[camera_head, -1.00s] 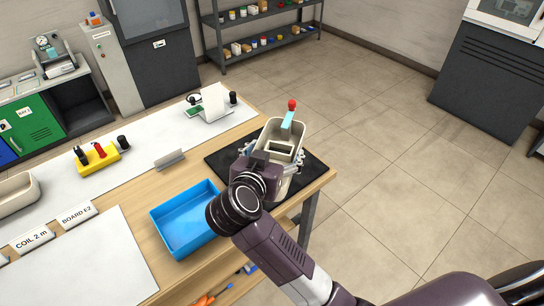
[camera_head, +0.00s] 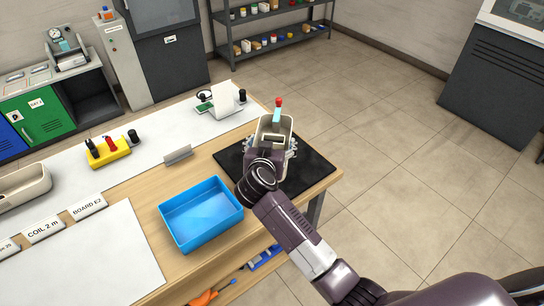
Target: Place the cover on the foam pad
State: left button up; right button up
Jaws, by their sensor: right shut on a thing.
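A beige open shell (camera_head: 287,126), which I take to be the cover, is held by my right gripper (camera_head: 271,147). The metal fingers grip it from both sides. The shell is over the far part of a flat black pad (camera_head: 316,172), which I take to be the foam pad, on the right end of the wooden table. The gripper body and wrist hide part of the shell and pad. I cannot tell whether the shell touches the pad. A red knob (camera_head: 279,101) on a cyan piece (camera_head: 277,115) shows at the shell's far end. My left gripper is out of view.
A blue tray (camera_head: 200,236) stands left of the pad. A grey label holder (camera_head: 178,155), a yellow block (camera_head: 108,153) with knobs and a white stand (camera_head: 224,97) are further back. A beige tray (camera_head: 22,186) is at far left.

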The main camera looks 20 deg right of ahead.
jog(key=shift+f+b, duration=0.35)
jog(key=shift+f, duration=2.5)
jog(key=o, duration=1.4)
jog(key=shift+f, duration=0.15)
jog(key=v, duration=1.2)
